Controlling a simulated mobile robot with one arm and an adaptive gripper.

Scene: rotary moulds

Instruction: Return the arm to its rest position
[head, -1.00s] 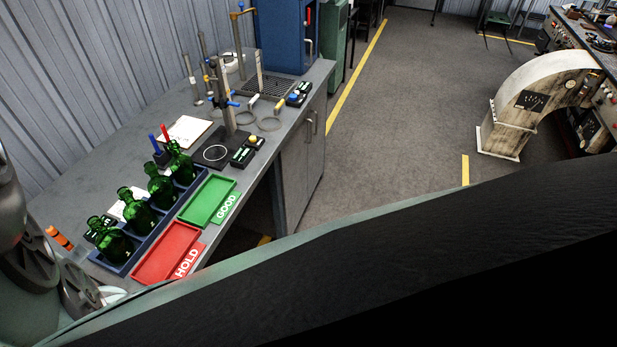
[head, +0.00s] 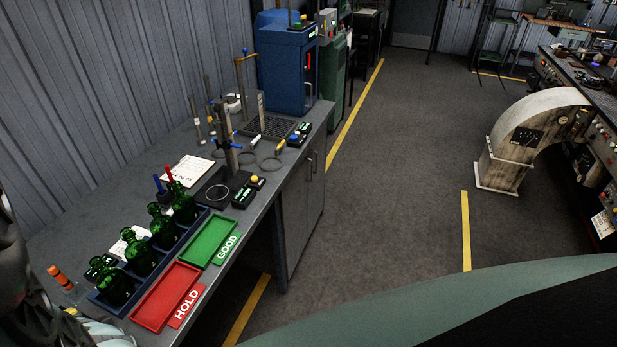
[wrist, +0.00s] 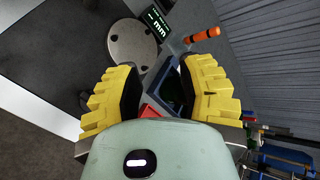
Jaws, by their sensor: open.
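My gripper (wrist: 167,92) shows in the wrist view as two yellow ribbed fingers spread apart, with nothing between them. Beyond the gap lie a dark recess and a bit of red, both partly hidden by my gripper. In the head view part of my arm fills the lower left edge, and its fingers cannot be made out there. A large pale-green and black part of my body covers the lower right.
The grey bench (head: 90,178) holds a blue rack (head: 103,303) with several green bottles (head: 142,258), a red HOLD tray (head: 160,299), a green GOOD tray (head: 205,241) and measuring stands. The floor (head: 400,170) right of the bench is clear.

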